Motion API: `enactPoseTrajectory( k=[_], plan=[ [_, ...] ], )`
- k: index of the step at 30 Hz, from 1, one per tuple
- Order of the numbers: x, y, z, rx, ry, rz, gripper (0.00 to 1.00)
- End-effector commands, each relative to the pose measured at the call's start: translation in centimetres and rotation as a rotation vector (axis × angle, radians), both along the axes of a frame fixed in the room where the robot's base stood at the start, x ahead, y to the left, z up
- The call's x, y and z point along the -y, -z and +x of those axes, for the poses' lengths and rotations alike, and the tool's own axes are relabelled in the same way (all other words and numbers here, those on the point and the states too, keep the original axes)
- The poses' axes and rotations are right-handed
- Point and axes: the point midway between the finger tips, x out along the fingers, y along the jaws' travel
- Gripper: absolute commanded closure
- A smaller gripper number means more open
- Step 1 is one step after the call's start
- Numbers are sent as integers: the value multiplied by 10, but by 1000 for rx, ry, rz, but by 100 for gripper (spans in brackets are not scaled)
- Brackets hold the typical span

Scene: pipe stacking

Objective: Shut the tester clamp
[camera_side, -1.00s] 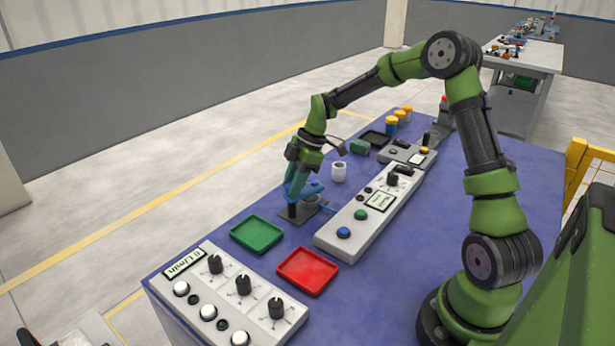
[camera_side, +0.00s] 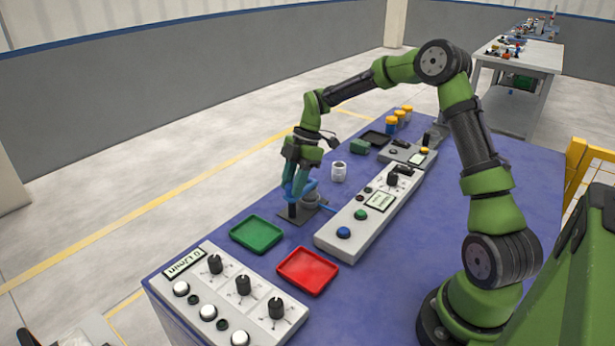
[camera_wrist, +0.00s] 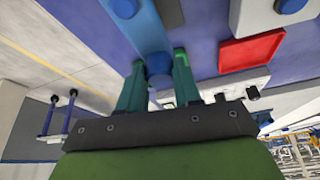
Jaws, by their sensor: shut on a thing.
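The tester clamp (camera_side: 301,189) is a blue arm on a dark post over a grey base plate at the table's left edge. My gripper (camera_side: 296,172) comes down on it from above. In the wrist view, my gripper (camera_wrist: 157,78) has one teal finger on each side of the blue clamp arm (camera_wrist: 150,32), shut on it near its rounded end. A short grey cylinder (camera_side: 310,198) stands beside the post on the base plate. My fingers partly cover the clamp in the side view, and I cannot tell whether it presses on the cylinder.
A green tray (camera_side: 257,234) and a red tray (camera_side: 308,271) lie nearer the camera. A grey control panel (camera_side: 370,210) stands to the right. A white cup (camera_side: 339,172) and a green pipe piece (camera_side: 360,146) stand behind. Bare blue tabletop lies between them.

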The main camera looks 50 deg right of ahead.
Motion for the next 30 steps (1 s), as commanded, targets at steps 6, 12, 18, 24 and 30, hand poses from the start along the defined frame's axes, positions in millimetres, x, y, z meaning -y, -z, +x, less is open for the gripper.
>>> enactPoseTrajectory(
  k=[6, 12, 18, 24, 30],
  plan=[
    [1, 0, 0, 1, -3, -2, 55],
    [0, 0, 0, 0, -1, -1, 41],
    [1, -1, 0, 1, -1, -1, 41],
    [11, -24, -1, 4, 2, -3, 41],
    [29, -69, -4, 6, 3, -4, 41]
  ],
)
